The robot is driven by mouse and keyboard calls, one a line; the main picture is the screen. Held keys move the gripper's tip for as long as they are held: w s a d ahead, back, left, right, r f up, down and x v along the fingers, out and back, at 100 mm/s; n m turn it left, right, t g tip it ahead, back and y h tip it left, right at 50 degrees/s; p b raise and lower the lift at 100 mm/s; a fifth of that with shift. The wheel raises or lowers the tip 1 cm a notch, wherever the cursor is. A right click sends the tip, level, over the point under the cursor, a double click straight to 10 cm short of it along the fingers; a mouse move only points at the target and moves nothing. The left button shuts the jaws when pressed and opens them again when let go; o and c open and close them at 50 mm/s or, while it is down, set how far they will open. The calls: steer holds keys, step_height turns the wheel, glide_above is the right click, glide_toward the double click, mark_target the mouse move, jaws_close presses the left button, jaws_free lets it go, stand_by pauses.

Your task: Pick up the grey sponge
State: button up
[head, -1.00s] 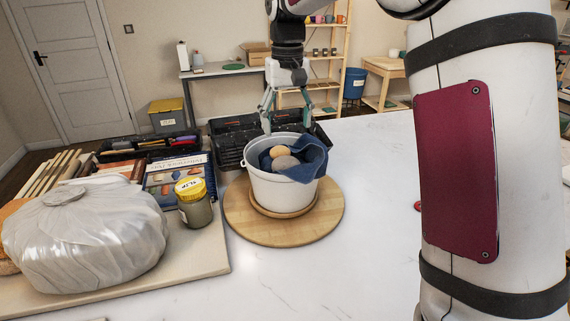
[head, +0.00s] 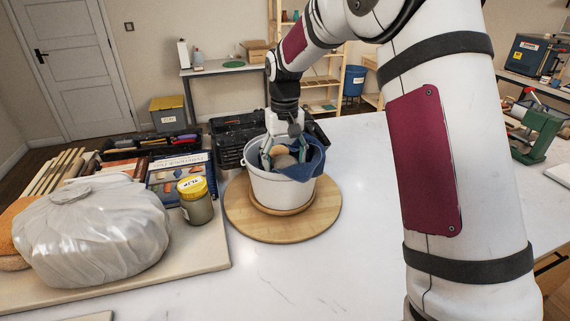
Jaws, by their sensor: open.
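The grey sponge (head: 284,161) lies inside a white bucket (head: 282,192), in front of a tan rounded piece (head: 281,150). A dark blue cloth (head: 313,164) hangs over the bucket's right rim beside it. My gripper (head: 284,156) points down into the bucket's mouth. Its fingers are spread, one to the left and one to the right of the sponge and tan piece. Whether a finger touches either piece cannot be told.
The bucket stands on a round wooden board (head: 245,225) on the white table. Black crates (head: 232,150) stand close behind. A yellow-lidded jar (head: 195,203) and a plastic-wrapped lump (head: 95,235) are on the left. The table front and right of the board is clear.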

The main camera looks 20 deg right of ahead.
steer(key=c, duration=0.5)
